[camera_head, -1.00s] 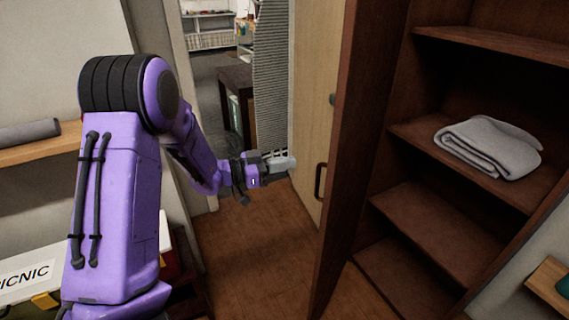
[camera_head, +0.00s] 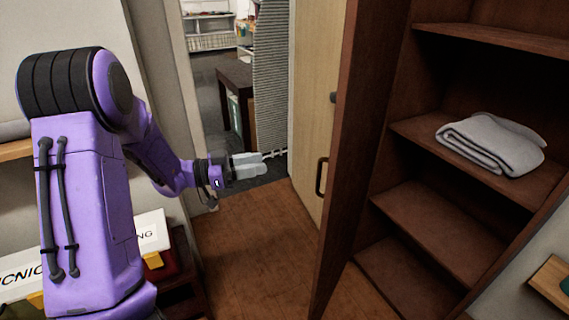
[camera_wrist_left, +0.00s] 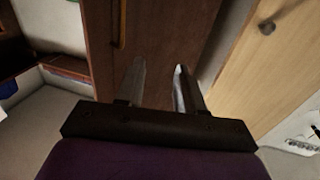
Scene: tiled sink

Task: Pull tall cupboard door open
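The tall cupboard's dark brown door (camera_head: 350,130) stands wide open in the head view, seen nearly edge-on. Its handle (camera_head: 321,176) sticks out from the door's left side. My left gripper (camera_head: 263,162) is left of the handle, apart from it, with nothing held. In the left wrist view, the two fingers (camera_wrist_left: 159,72) are spread with an empty gap, the brown door (camera_wrist_left: 165,35) is beyond them, and the handle (camera_wrist_left: 119,22) is at the upper left. My right gripper is in neither view.
The open cupboard has several shelves (camera_head: 425,218), one with a folded grey towel (camera_head: 490,143). A pale wooden panel (camera_head: 312,90) stands behind the door. A doorway with a dark table (camera_head: 236,85) is farther back. Clear wooden floor (camera_head: 245,245) lies below my left gripper.

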